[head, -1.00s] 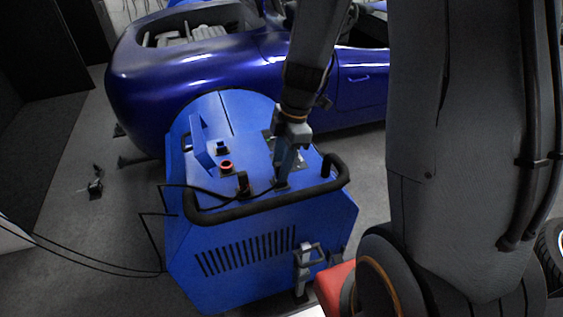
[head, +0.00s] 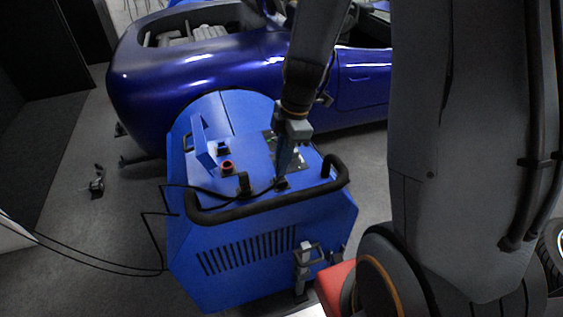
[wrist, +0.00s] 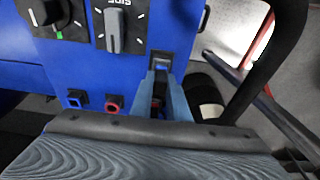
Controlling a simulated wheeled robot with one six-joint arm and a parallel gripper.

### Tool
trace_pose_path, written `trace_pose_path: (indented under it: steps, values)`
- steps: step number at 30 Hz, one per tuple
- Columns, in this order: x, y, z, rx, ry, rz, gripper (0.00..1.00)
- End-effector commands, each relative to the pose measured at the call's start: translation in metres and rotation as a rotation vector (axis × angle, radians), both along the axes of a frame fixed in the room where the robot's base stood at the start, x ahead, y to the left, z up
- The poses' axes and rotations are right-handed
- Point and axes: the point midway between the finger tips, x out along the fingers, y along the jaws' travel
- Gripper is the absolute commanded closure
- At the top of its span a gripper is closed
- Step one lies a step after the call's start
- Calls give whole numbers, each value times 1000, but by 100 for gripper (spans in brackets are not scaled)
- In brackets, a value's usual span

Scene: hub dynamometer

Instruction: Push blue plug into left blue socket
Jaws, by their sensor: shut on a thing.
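My gripper (head: 281,180) points down at the near right of the blue machine's top and is shut on the blue plug. In the wrist view its fingertips (wrist: 162,75) meet at a dark square fitting (wrist: 163,59). The plug is mostly hidden by the fingers, so I cannot tell how deep it sits there. The left blue socket (head: 222,147), square with a dark opening, is empty at the machine's left; the wrist view shows it at lower left (wrist: 77,98). A round red socket (head: 227,167) lies beside it, nearer to me.
A dark plug stand (head: 243,184) with a cable is left of my gripper. A black handle bar (head: 265,201) runs along the machine's near edge. A raised blue flap (head: 203,143) stands left of the sockets. Knobs (wrist: 114,30) lie behind the gripper. A blue car (head: 200,70) stands behind.

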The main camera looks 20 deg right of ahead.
Motion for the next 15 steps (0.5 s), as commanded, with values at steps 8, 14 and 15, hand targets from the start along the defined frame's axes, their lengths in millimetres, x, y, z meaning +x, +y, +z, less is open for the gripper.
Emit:
trace_pose_path:
  steps: [8,14,15]
  values:
    - [0,0,11,0,0,0,100]
    - [0,0,18,0,0,-1,100]
    - [0,0,20,0,0,-1,100]
